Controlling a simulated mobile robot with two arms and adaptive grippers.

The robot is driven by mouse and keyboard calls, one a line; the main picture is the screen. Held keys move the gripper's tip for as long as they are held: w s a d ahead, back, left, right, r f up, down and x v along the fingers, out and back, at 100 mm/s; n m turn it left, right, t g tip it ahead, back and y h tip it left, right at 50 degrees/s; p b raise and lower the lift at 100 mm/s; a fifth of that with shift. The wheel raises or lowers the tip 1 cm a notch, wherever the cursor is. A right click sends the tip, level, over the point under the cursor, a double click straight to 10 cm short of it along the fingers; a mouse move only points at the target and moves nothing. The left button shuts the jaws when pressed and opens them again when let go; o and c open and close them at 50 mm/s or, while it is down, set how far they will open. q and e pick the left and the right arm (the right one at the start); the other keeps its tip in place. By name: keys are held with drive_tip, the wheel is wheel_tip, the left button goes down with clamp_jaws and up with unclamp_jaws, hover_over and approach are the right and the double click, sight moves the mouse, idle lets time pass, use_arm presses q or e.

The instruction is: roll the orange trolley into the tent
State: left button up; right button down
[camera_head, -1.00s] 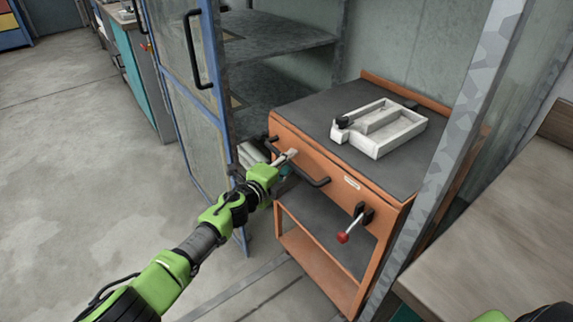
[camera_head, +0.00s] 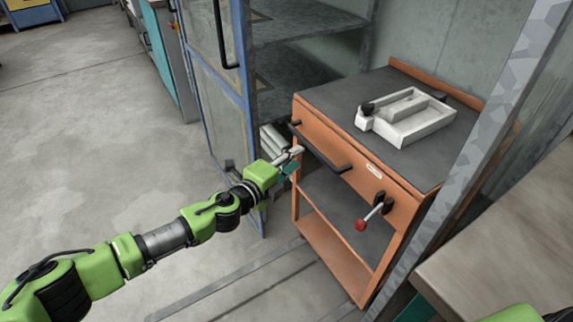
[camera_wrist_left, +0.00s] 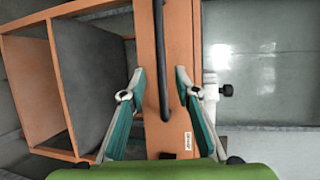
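The orange trolley (camera_head: 335,148) has a dark grey top, a black bar handle (camera_head: 322,150) on its front and an open lower shelf. My left gripper (camera_head: 295,158) is just in front of the handle, near its left part. In the left wrist view the gripper's two teal-padded fingers (camera_wrist_left: 154,92) are spread wide apart, with the handle (camera_wrist_left: 160,65) and the orange front panel seen between them; neither finger visibly presses on the handle. I cannot clearly identify a tent. My right gripper is out of view.
A white tray-like part (camera_head: 410,118) lies on the trolley top. A red-knobbed lever (camera_head: 362,222) sticks out at its front. A blue-framed door (camera_head: 215,85) stands to the left, a grey post (camera_head: 470,165) and a bench (camera_head: 510,250) to the right. Open floor (camera_head: 100,160) lies left.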

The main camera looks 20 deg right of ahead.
use_arm(q)
drive_tip(key=shift+v, duration=1.5)
